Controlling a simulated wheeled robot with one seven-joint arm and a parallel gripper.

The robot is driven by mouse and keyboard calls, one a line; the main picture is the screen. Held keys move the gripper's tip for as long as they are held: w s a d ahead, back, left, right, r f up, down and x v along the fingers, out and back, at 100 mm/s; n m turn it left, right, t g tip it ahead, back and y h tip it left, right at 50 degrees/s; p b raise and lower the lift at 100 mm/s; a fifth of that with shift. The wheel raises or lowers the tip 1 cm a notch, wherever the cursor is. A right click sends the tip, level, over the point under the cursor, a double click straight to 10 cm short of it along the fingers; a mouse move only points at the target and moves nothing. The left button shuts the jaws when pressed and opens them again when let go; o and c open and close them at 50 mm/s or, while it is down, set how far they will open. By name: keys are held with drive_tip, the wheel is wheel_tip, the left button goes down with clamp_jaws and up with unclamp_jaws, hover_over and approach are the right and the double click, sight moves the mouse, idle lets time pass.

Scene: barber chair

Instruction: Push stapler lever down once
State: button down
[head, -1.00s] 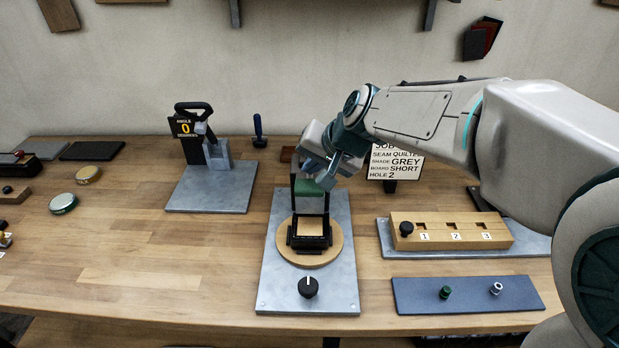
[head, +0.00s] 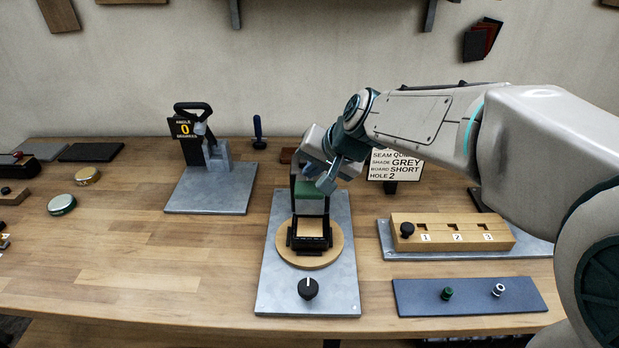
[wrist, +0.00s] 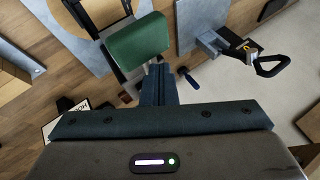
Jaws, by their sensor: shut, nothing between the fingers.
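A stand with a black loop handle (head: 194,108) and a grey upright (head: 216,155) rises from a grey plate at the back left. It looks like the stapler with its lever, though I cannot be certain. Its handle is raised, and it shows in the wrist view (wrist: 272,66) at the right. My gripper (head: 326,186) is well right of this stand, over the small chair model. Its fingers are together and empty in the wrist view (wrist: 158,84), close to the green pad (wrist: 138,42). I cannot tell whether they touch it.
The chair's black base (head: 309,234) stands on a round wooden disc, with a black knob (head: 308,288) in front. A blue-handled tool (head: 258,130) stands behind, between stand and chair. A numbered wooden block (head: 450,232) is at right.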

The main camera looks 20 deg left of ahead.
drive_tip(key=shift+s+f+b, duration=0.2)
drive_tip(key=shift+f+b, duration=0.85)
drive_tip(key=shift+f, duration=0.15)
idle(0.7)
idle(0.5)
drive_tip(key=shift+w+a+r+p, duration=0.1)
drive_tip(key=shift+w+r+p, duration=0.05)
drive_tip(key=shift+r+p, duration=0.75)
drive_tip(key=shift+w+r+p, duration=0.1)
drive_tip(key=shift+r+p, duration=0.45)
drive_tip(key=shift+r, duration=0.6)
drive_tip(key=r+p, duration=0.2)
drive_tip(key=r, duration=0.1)
drive_tip(key=w+r+p, duration=0.1)
drive_tip(key=r, duration=0.1)
drive_tip(key=shift+p, duration=0.4)
